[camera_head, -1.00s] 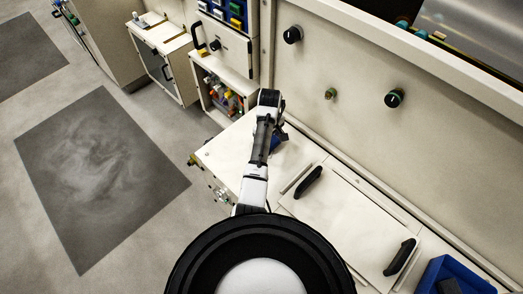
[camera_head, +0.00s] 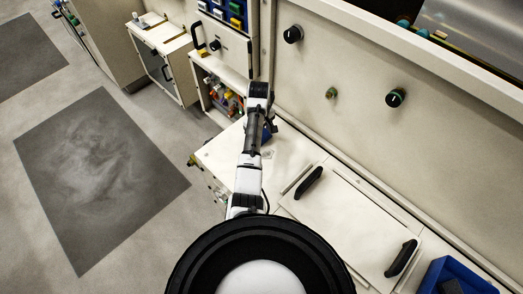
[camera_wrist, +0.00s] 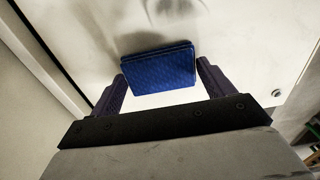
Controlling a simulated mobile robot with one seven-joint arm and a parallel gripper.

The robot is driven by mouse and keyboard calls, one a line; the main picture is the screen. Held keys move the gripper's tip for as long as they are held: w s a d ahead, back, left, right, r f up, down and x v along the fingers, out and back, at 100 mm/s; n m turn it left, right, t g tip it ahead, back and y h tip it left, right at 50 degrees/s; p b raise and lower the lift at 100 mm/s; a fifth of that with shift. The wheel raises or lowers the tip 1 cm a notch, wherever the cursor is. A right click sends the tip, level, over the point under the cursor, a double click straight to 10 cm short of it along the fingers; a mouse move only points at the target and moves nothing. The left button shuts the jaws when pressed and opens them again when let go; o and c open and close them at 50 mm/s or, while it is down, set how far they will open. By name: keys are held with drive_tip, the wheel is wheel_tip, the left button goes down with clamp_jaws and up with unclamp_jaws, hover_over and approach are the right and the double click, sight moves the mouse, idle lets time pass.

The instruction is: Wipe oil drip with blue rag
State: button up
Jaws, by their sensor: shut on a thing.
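The blue rag (camera_wrist: 158,68), a folded textured pad, is held between the two dark fingers of my gripper (camera_wrist: 161,71) in the wrist view. The gripper is shut on it, above or against a pale panel; I cannot tell whether it touches. A grey ring-like smear (camera_wrist: 174,9), perhaps the oil drip, shows on the panel at the top edge of the wrist view, beyond the rag. In the head view my arm hides most of the gripper, and a bit of the rag (camera_head: 267,134) shows beside it.
The pale bench top (camera_head: 218,156) lies under my arm. A lid with two black handles (camera_head: 308,183) is to its right, and a blue bin (camera_head: 456,272) stands at the lower right. The tall machine wall (camera_head: 350,75) with knobs bounds the far side. Grey mats lie on the floor at left.

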sight(268, 147)
drive_tip(key=shift+s+d+f+p, duration=0.1)
drive_tip(key=shift+s+d+p, duration=0.6)
drive_tip(key=shift+s+d, duration=0.95)
drive_tip(key=shift+s+d, duration=1.1)
drive_tip(key=shift+d, duration=0.05)
